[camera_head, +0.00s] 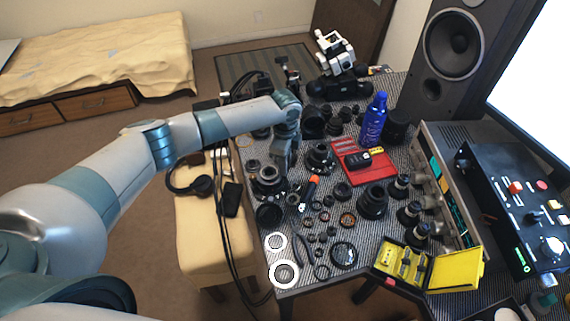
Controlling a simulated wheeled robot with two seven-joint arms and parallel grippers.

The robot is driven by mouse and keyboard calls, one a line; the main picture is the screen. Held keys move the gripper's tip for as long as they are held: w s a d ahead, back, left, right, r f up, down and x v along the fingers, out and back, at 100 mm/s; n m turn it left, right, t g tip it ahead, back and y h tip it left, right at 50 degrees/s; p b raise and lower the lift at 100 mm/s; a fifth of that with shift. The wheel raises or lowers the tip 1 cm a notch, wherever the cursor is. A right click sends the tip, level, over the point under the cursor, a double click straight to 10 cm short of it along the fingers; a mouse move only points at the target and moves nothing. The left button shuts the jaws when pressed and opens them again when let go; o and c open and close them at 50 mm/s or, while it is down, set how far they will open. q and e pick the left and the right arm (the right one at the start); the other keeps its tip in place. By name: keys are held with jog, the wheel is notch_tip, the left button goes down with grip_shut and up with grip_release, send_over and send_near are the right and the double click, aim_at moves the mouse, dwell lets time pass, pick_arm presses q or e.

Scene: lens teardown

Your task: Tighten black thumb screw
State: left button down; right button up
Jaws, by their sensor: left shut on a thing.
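My left gripper (283,160) points down over the left part of the table, among the dark lens parts. It is shut on a small dark part, too small and too covered by the fingers to make out. I cannot tell the black thumb screw apart from the other small black parts. A black lens assembly (268,182) stands just in front and to the left of the fingers. Another black lens part (320,158) stands to their right. My right gripper is not in view.
A screwdriver with an orange handle (312,187), several rings and a red mat (350,178) crowd the table. A blue bottle (374,120) stands behind. An open yellow case (455,270) lies at the front right. Cables hang at the left edge beside the beige stool (195,235).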

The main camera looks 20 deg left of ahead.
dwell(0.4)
pick_arm(q)
jog(key=c, duration=1.6)
grip_release()
jog(key=shift+r, duration=0.1)
notch_tip(320, 180, up, 17)
jog(key=b, duration=0.4)
jog(key=shift+r+b, duration=0.1)
jog(key=shift+b, duration=0.2)
